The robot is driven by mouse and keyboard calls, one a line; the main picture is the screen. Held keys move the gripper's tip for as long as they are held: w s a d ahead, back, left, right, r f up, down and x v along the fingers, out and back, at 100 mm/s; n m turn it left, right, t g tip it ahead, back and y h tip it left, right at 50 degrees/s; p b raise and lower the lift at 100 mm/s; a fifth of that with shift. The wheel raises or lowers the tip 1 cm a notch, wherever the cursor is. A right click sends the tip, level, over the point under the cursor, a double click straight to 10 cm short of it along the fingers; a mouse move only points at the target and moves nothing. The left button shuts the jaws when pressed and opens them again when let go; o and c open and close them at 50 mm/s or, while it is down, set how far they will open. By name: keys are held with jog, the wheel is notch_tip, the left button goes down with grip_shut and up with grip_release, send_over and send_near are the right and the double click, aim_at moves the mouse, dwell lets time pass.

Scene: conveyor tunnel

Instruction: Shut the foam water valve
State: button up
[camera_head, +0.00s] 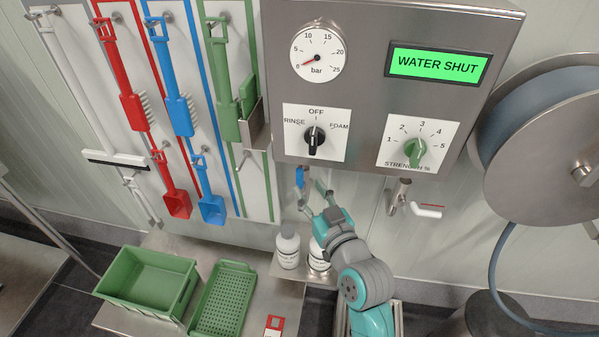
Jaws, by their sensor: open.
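A steel control box (375,95) hangs on the wall. Its green display (437,64) reads WATER SHUT, and the needle of its pressure gauge (318,52) is near 0. Below the box's left part is a small valve with a blue lever (299,178), which hangs about upright. Neither valve is labelled in view. My gripper (312,198) is open and empty, just below and beside the blue lever; I cannot tell whether they touch.
A black selector knob (315,139) and green strength knob (416,151) are on the box. White bottles (288,250) stand on a shelf beneath my gripper. A hose reel (560,150) is at right, cleaning tools (170,95) hang at left, and a green crate (148,283) is below.

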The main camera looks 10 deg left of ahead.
aim_at(301, 176)
jog(key=x, duration=0.6)
jog(key=shift+w+a, duration=0.15)
jog(key=shift+w, duration=0.2)
grip_shut()
